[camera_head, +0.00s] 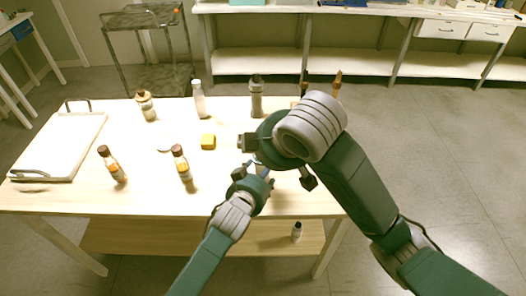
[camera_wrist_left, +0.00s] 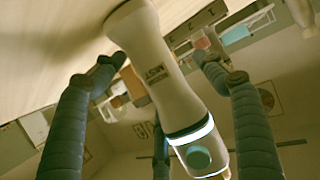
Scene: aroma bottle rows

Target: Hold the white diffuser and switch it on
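The white diffuser (camera_wrist_left: 158,72) shows large in the left wrist view, tilted in the picture, with a bright pale-blue ring (camera_wrist_left: 191,132) and a dark teal round button (camera_wrist_left: 199,157). In the head view only a small bluish-white part of it (camera_head: 262,169) shows; my arms hide the rest. My left gripper (camera_head: 254,174) is at the diffuser; its fingers stand apart on either side of it, with a visible gap on the right side. My right gripper (camera_head: 278,162) is above and beside it, its fingers spread wide, mostly hidden behind its own wrist.
Brown-capped bottles (camera_head: 183,165) and (camera_head: 112,165), a yellow block (camera_head: 208,142), and other bottles (camera_head: 199,99) and (camera_head: 256,97) stand on the table. A white tray (camera_head: 60,143) lies at the left. A small bottle (camera_head: 297,230) is on the lower shelf.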

